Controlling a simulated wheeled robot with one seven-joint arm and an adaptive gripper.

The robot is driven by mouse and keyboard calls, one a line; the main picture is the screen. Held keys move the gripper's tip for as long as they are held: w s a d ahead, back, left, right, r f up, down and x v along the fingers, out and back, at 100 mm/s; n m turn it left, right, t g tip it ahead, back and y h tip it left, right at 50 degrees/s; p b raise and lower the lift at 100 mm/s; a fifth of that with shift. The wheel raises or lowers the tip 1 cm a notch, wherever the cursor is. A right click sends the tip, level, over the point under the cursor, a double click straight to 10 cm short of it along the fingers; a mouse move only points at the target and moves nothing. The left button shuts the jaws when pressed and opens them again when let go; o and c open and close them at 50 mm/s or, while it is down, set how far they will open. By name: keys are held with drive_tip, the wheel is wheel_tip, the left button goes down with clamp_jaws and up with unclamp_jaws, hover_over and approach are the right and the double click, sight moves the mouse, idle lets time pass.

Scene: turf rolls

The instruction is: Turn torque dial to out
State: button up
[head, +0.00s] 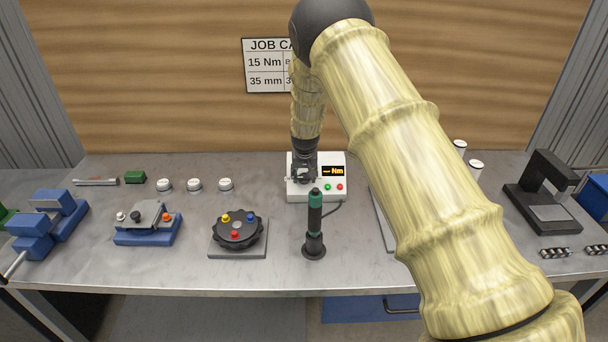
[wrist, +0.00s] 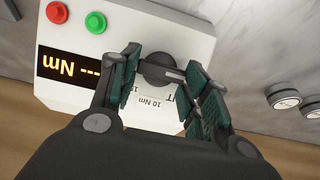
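The torque controller is a white box (head: 334,191) at the back middle of the bench. It has an amber display reading "--- Nm" and a red and a green button. Its torque dial (wrist: 157,72) is a dark round knob with a lighter pointer bar, which points right in the wrist view. A "10 Nm" label shows below the dial there; another label is partly hidden by a finger. My gripper (wrist: 163,62) is open, with one teal-padded finger on each side of the dial. I cannot tell whether the pads touch it. In the head view my gripper (head: 303,177) hides the dial.
A green-and-black screwdriver (head: 315,220) stands upright in front of the box. A round black fixture (head: 237,232) with coloured knobs is left of it. White-topped round pieces (head: 195,185) stand behind. A black press (head: 545,195) is at right. A job card (head: 265,65) hangs on the wall.

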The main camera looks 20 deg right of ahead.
drive_tip(key=shift+c, duration=1)
drive_tip(key=shift+b, duration=0.35)
drive_tip(key=shift+d+f+m+b, duration=0.1)
drive_tip(key=shift+f+m+b, duration=0.1)
drive_tip(key=shift+m+b, duration=0.45)
drive_tip(key=shift+d+m+t+y+b, duration=0.1)
drive_tip(key=shift+m+t+y+b, duration=0.2)
drive_tip(key=shift+m+y+b, duration=0.55)
drive_tip(key=m+b, duration=0.1)
drive_tip(key=m, duration=0.1)
drive_tip(key=m+t+b, duration=0.1)
drive_tip(key=m+b, duration=0.1)
drive_tip(key=shift+s+d+m+y+b, duration=0.15)
drive_tip(key=shift+s+m+y+b, duration=0.05)
drive_tip(key=shift+m+y+b, duration=0.15)
drive_tip(key=shift+r, duration=0.15)
drive_tip(key=o, duration=1)
